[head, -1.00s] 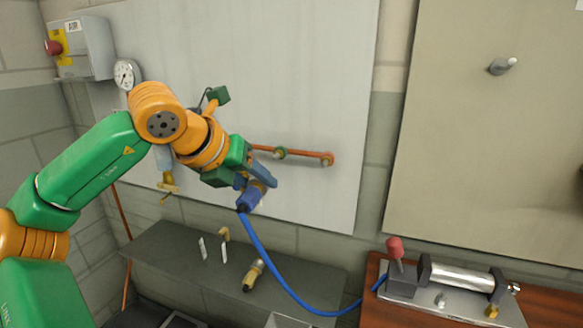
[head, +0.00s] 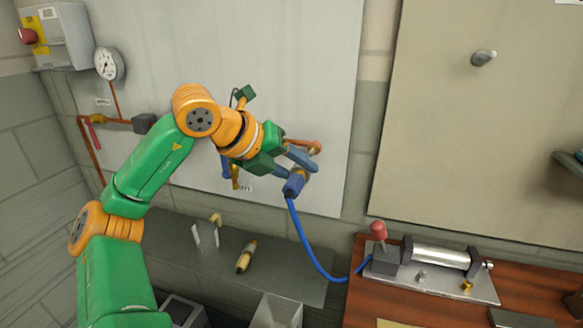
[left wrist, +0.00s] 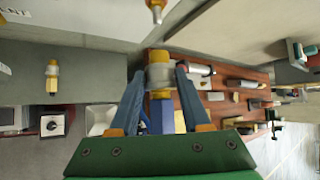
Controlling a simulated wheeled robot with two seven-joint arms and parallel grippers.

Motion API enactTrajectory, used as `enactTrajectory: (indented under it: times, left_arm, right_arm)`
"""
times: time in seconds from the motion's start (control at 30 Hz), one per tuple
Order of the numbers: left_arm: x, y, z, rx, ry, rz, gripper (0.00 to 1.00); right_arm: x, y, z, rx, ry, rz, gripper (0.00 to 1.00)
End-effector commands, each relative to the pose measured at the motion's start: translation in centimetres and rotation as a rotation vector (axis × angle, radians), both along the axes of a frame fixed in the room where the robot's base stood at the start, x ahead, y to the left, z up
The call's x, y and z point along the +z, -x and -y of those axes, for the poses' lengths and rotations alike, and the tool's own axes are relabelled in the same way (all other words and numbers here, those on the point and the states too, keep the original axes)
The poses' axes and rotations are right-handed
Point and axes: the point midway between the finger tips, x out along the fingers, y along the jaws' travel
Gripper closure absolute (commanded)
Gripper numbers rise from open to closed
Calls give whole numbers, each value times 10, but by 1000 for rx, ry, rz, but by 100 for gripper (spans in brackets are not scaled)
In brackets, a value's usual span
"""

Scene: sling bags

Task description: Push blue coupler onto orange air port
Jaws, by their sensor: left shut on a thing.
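My left gripper (head: 298,168) is shut on the blue coupler (head: 293,186), in front of the wall panel. A blue hose runs down from the coupler. In the left wrist view the blue fingers (left wrist: 159,75) hold the coupler by its silver collar (left wrist: 159,77), with a brass end above it and the blue body (left wrist: 162,115) below. The orange air port (head: 315,147) ends a pipe on the panel, just above and right of the gripper. A brass-tipped nozzle, likely this port, shows at the top of the left wrist view (left wrist: 156,5), apart from the coupler. My right gripper is not in view.
The blue hose (head: 305,240) hangs to a metal fixture (head: 440,262) with a red knob on the wooden bench (head: 360,310). A brass fitting (head: 246,256) lies on the grey shelf (head: 290,270). A gauge (head: 110,64) and an air box (head: 70,35) are at upper left.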

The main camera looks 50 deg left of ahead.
Motion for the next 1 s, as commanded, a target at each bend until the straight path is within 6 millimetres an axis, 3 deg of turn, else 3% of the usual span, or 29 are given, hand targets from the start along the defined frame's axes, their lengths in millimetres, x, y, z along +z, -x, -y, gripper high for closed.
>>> enactTrajectory:
  times: [0.03,0.23,1.0]
  left_arm:
    - [6,-5,-3,0,4,-1,100]
    - [4,-20,-11,0,2,0,100]
    - [1,-23,-13,1,0,1,100]
  right_arm:
    - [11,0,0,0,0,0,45]
    - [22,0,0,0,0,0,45]
    - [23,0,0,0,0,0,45]
